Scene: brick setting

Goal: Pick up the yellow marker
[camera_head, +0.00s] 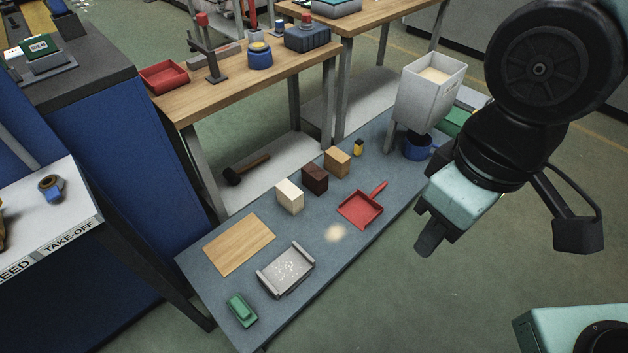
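A small yellow item with a dark part (359,147) stands near the far edge of the grey-blue bench (330,260), to the right of the tan block. It may be the yellow marker, but it is too small to be sure. My gripper (428,242) hangs at the right, in front of the bench's near edge and well apart from the yellow item. Its dark fingers overlap in this view, so their opening does not show. I see nothing held in it.
White (289,198), dark brown (315,179) and tan (337,162) blocks stand in a row on the bench. A red dustpan (359,210), a wooden board (240,245), a metal tray (273,284) and a green item (241,310) lie nearer. A grey hopper (425,100) and blue cup (416,148) stand right.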

